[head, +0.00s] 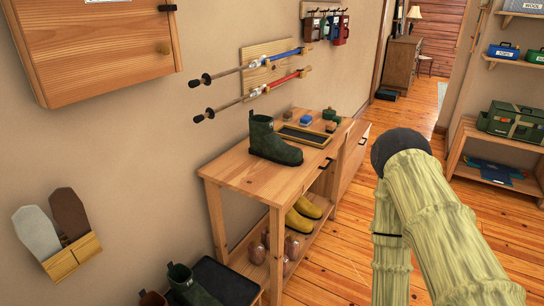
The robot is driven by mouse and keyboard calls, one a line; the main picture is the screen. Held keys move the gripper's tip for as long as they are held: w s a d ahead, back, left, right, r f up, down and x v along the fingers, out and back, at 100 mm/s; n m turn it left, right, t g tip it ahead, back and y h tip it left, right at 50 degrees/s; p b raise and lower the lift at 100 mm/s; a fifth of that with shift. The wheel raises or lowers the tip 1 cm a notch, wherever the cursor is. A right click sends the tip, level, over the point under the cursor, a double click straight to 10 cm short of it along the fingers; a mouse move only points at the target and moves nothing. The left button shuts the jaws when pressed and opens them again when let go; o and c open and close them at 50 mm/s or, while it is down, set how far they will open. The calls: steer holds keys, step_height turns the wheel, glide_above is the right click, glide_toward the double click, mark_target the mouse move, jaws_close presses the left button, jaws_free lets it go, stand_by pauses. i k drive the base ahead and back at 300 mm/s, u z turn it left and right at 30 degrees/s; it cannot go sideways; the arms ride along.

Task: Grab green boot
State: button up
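My arm shows at the right, clear of the bench in the picture. My gripper is not visible, so its state and its distance from the boot do not show.
A shallow tray (304,137) and small blocks share the bench top. Yellow boots (303,213) and brown footwear (257,252) sit on its lower shelf. Ski poles (236,105) and a wooden cabinet (95,45) hang on the wall. Wooden floor (333,262) is open right of the bench.

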mark_target(265, 143)
steer(key=u, duration=0.1)
steer(key=k, duration=0.35)
steer(key=z, duration=0.9)
steer(key=i, duration=1.1)
steer(key=u, duration=0.5)
steer(key=i, duration=0.95)
steer(key=u, duration=0.75)
